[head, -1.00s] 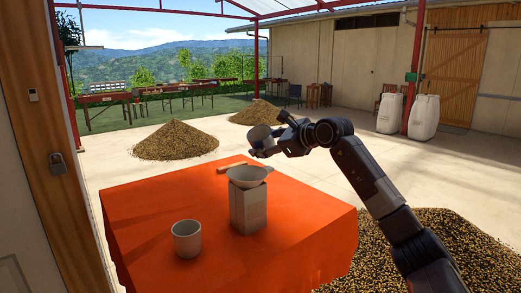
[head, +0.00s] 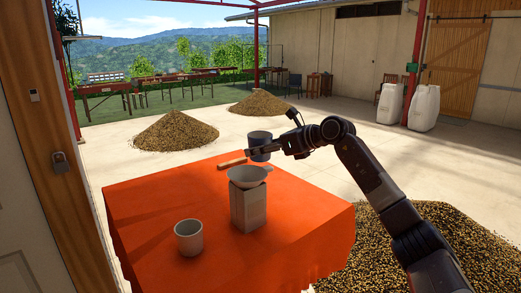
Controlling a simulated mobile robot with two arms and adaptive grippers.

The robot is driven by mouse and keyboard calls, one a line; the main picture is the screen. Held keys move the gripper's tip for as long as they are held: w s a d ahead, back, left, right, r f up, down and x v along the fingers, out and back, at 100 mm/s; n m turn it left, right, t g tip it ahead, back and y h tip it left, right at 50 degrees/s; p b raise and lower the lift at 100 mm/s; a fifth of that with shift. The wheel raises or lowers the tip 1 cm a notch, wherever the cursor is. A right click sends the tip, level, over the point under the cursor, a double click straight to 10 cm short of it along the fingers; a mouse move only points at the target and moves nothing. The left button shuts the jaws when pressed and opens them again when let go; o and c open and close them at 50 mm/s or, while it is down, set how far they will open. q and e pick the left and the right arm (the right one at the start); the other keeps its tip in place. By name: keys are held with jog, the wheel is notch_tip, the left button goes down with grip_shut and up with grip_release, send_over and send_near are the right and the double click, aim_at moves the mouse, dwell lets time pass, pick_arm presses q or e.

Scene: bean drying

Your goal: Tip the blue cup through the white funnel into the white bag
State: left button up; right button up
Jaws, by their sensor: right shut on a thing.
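The blue cup (head: 258,138), dark grey-blue here, is in my right gripper (head: 272,149), which is shut on it. The cup is roughly upright, above and slightly behind the white funnel (head: 249,173). Its inside is not clearly visible. The funnel sits on top of the upright white bag (head: 248,208) on the orange-covered table. The funnel's spout and the bag's contents are hidden. My left gripper is out of view.
A white cup (head: 188,238) stands left of the bag on the orange table (head: 150,214). A small wooden-handled tool (head: 232,162) lies behind the funnel. A bean pile (head: 450,240) lies right of the table. The table's left part is clear.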

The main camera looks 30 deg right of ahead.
aim_at(262, 144)
jog(key=shift+s+a+r+b, duration=0.15)
jog(key=shift+s+a+r, duration=0.35)
jog(key=shift+s, duration=0.2)
jog(key=shift+s+a+r+b, duration=0.15)
jog(key=shift+s+a+r, duration=0.2)
jog(key=shift+s+r, duration=0.3)
jog(key=shift+s+a+r+b, duration=0.15)
jog(key=shift+s+a+r, duration=0.3)
jog(key=shift+s, duration=0.35)
jog(key=shift+f, duration=0.1)
